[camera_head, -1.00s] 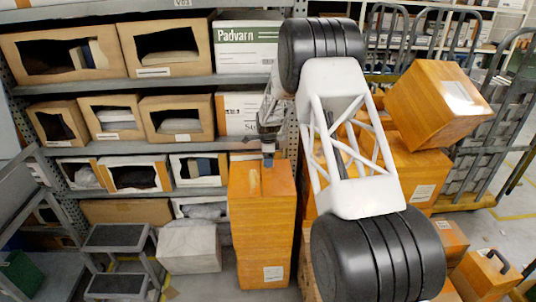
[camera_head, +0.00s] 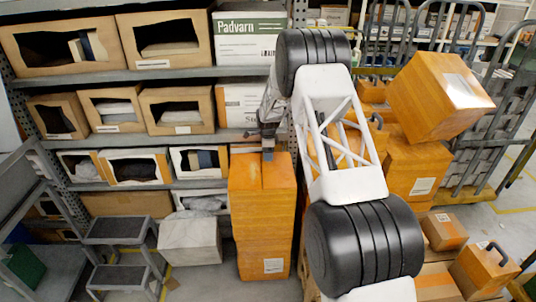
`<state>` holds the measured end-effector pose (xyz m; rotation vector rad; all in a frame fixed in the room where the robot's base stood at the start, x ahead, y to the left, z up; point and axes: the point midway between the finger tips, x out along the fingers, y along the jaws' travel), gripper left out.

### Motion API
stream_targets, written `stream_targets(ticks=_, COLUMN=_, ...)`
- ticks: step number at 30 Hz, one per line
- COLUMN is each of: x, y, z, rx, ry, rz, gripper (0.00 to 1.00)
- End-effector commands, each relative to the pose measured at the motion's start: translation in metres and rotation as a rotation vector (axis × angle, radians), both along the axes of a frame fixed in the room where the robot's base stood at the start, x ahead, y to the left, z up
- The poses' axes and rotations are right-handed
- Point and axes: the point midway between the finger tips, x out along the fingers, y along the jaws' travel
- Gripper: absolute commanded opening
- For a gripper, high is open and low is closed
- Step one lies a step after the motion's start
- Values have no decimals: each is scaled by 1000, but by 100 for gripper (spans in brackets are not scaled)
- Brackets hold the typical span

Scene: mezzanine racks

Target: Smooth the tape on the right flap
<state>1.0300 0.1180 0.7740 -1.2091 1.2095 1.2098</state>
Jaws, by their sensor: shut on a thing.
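A tall orange-brown carton stack (camera_head: 262,215) stands on the floor in front of the racks, with a white label low on its front. A seam or strip runs across its top face; the tape on the right flap cannot be made out clearly. My gripper (camera_head: 268,149) is above the back part of this top, pointing down. It is shut on a small grey piece (camera_head: 268,155), whose lower end is at or just above the top face; whether it touches I cannot tell. The piece's shape is too small to tell.
Racks with open bins (camera_head: 165,38) stand close behind. A grey step stool (camera_head: 115,230) and a pale marbled box (camera_head: 190,241) are left of the carton. More orange cartons (camera_head: 415,165) are stacked on the right, behind my arm. Little floor is free.

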Motion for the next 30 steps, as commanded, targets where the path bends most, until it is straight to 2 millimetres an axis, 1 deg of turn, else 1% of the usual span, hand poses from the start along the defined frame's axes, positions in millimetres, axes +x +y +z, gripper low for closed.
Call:
stream_targets(ticks=2, x=-2, y=0, z=-1, rx=0, ry=1, rz=0, gripper=48)
stream_targets(ticks=3, x=-4, y=0, z=2, rx=0, ry=-1, rz=0, gripper=48)
stream_targets(ticks=5, x=-7, y=0, z=-1, rx=0, ry=0, rz=0, gripper=48)
stream_targets(ticks=7, x=-10, y=0, z=3, rx=0, ry=-1, rz=0, gripper=48)
stream_targets(ticks=9, x=-13, y=0, z=-1, rx=0, ry=0, rz=0, gripper=48)
stream_targets(ticks=11, x=-16, y=0, z=2, rx=0, ry=0, rz=0, gripper=48)
stream_targets(ticks=13, x=-20, y=0, z=-2, rx=0, ry=1, rz=0, gripper=48)
stream_targets(ticks=14, x=-20, y=0, z=3, rx=0, ry=-1, rz=0, gripper=48)
stream_targets(ticks=17, x=-29, y=0, z=0, rx=0, ry=1, rz=0, gripper=48)
stream_targets(ticks=19, x=-35, y=0, z=5, rx=0, ry=-2, rz=0, gripper=48)
stream_targets(ticks=21, x=-41, y=0, z=1, rx=0, ry=1, rz=0, gripper=48)
stream_targets(ticks=23, x=-41, y=0, z=2, rx=0, ry=0, rz=0, gripper=48)
stream_targets(ticks=26, x=-40, y=0, z=27, rx=1, ry=-4, rz=0, gripper=48)
stream_targets(ticks=30, x=-41, y=0, z=35, rx=0, ry=-1, rz=0, gripper=48)
